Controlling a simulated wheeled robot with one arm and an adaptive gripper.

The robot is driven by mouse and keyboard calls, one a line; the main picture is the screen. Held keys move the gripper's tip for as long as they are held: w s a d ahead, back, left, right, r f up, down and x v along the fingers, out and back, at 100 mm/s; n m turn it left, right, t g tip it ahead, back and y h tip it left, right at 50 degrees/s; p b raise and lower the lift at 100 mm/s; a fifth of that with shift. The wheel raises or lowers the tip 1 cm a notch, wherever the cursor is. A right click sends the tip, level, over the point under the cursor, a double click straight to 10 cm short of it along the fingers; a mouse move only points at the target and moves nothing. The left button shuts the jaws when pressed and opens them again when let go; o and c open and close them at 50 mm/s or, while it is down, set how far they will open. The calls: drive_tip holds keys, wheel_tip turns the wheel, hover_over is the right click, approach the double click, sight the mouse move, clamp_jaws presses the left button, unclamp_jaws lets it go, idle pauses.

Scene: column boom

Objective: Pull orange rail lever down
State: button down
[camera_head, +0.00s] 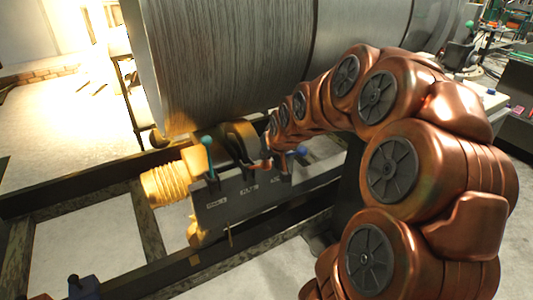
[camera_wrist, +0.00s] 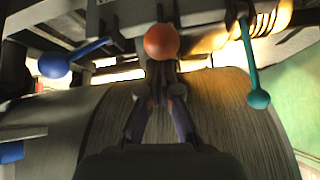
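The orange rail lever's round knob (camera_wrist: 161,42) is at the top middle of the wrist view. In the head view, a small orange spot (camera_head: 266,165) shows at the control block, beside the end of my arm. My gripper (camera_wrist: 163,75) points at the orange knob, its fingers converging to close-together tips. The tips overlap the knob's lower edge in the wrist view; I cannot tell whether they touch it. Nothing is seen held between them. The lever's stem is mostly hidden behind the knob.
A blue-knobbed lever (camera_wrist: 54,66) and a teal-knobbed lever (camera_wrist: 258,98) flank the orange one. The dark labelled control block (camera_head: 240,191) carries the levers. A large metal drum (camera_head: 235,60) stands close behind. A yellow ribbed part (camera_head: 166,184) is at left.

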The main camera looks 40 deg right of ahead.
drive_tip(key=shift+s+a+f+g, duration=0.2)
drive_tip(key=shift+s+f, duration=0.1)
drive_tip(key=shift+f, duration=0.2)
drive_tip(key=shift+s+a+f+g, duration=0.1)
drive_tip(key=shift+s+a+f, duration=0.15)
drive_tip(key=shift+f, duration=0.2)
drive_tip(key=shift+s, duration=0.1)
drive_tip(key=w+d+v, duration=0.1)
drive_tip(key=v, duration=1.1)
drive_tip(key=shift+s+r, duration=0.2)
drive_tip(key=shift+r, duration=0.45)
